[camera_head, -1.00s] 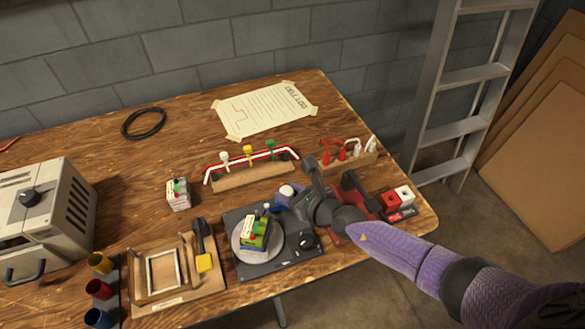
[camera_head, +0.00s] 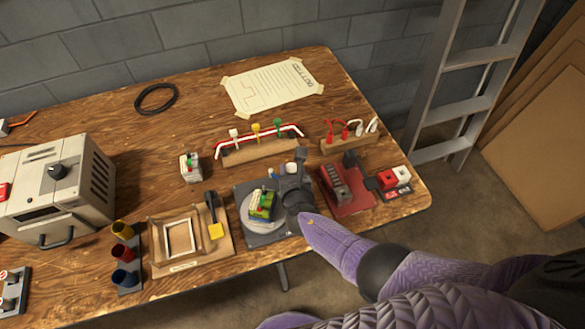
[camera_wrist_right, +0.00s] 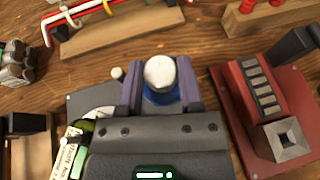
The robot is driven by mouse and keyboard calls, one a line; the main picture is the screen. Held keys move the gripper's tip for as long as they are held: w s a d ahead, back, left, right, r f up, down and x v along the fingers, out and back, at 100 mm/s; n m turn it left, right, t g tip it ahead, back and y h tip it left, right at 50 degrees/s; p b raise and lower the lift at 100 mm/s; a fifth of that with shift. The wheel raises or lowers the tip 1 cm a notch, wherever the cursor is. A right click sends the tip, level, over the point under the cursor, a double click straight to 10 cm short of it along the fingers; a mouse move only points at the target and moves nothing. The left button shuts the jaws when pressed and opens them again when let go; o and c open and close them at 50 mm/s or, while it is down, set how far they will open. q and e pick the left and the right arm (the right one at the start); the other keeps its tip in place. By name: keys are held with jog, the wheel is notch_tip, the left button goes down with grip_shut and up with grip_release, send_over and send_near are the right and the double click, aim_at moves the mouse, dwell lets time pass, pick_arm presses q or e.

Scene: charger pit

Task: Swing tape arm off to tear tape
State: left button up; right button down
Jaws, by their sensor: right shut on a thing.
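A dark square base (camera_head: 240,189) carries a round grey turntable with a green, yellow and white block (camera_head: 262,205) on it. At its back right is a white-topped blue piece (camera_head: 290,169), which looks like the tape arm's roll or knob. My right gripper (camera_head: 288,172) is shut on this piece. In the right wrist view, the two purple fingers (camera_wrist_right: 160,92) stand on either side of the white top (camera_wrist_right: 160,72), with blue below it. The gripper and wrist hide most of the tape arm, and I cannot make out any tape. My left gripper is not in view.
A red fixture (camera_head: 346,203) stands close to the right of the base. A wooden frame tray (camera_head: 160,262) and colored cups (camera_head: 123,252) are left. A small block (camera_head: 191,167) stands back left, with bare tabletop around it.

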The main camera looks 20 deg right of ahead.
dwell(0.4)
jog(key=shift+c, duration=1.3)
grip_release()
jog(key=p+v, duration=0.5)
jog(key=v, duration=0.5)
jog(key=shift+p, duration=0.4)
